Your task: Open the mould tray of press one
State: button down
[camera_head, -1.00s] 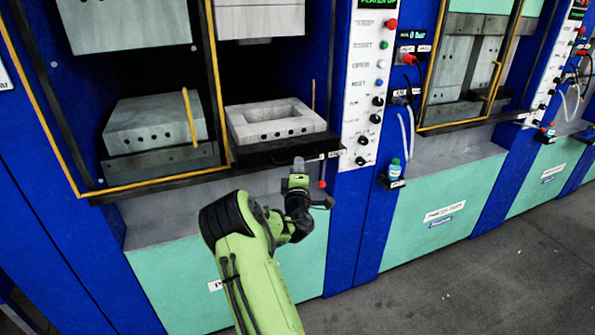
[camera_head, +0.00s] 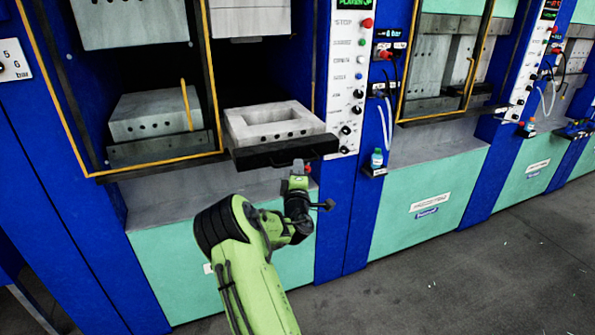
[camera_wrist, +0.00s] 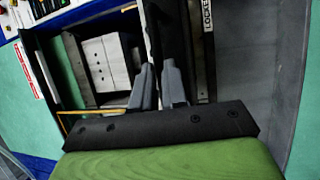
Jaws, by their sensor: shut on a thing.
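The mould tray of the near press has a black front (camera_head: 285,152) and carries a grey hollow mould block (camera_head: 240,128) with round holes in its face. The tray sticks out past the press opening towards me. My gripper (camera_head: 298,166) is at the right half of the tray front, shut on its dark handle bar. In the wrist view, the two grey fingers of my gripper (camera_wrist: 158,82) stand on either side of a dark bar (camera_wrist: 151,35). The fingertips' exact contact is hard to see.
A yellow-edged guard frame (camera_head: 150,167) and a second mould block (camera_head: 150,116) are on the left. A white button panel (camera_head: 345,100) stands right of the tray. A small bottle (camera_head: 377,158) sits on a shelf farther right.

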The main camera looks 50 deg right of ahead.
jog(key=c, duration=1.2)
grip_release()
jog(key=shift+s+d+r, duration=0.2)
jog(key=shift+s+r, duration=0.1)
jog(key=shift+r, duration=0.25)
jog(key=shift+o, duration=0.2)
jog(key=shift+f, duration=0.15)
jog(key=b+v, duration=1.1)
jog(key=v, duration=0.4)
jog(key=shift+s+a+f, duration=0.15)
jog(key=shift+s+a, duration=0.05)
jog(key=shift+a, duration=0.15)
